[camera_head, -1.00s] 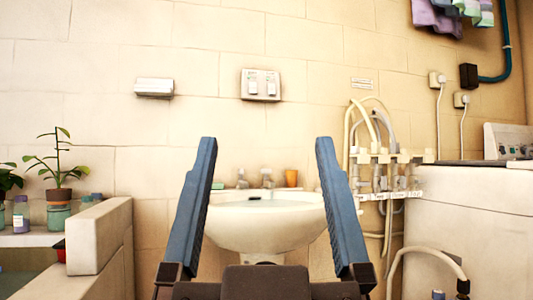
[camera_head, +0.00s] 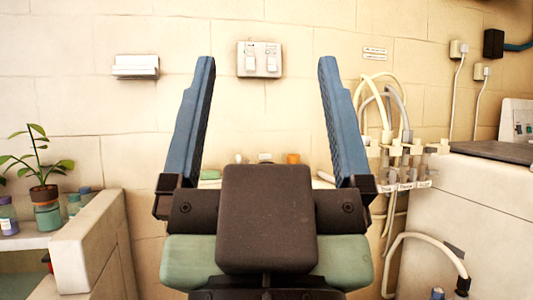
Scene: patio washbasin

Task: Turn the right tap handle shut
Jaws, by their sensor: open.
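The top of a tap (camera_head: 265,157) peeks out above the gripper body at the basin's back. The right tap handle cannot be made out, so I cannot tell how it is turned. The gripper appears nearer to the camera than the basin and touches nothing visible.
An orange cup (camera_head: 293,158) and a green item (camera_head: 210,174) show at the basin's back. A low wall (camera_head: 92,245) and a potted plant (camera_head: 43,185) stand at left.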

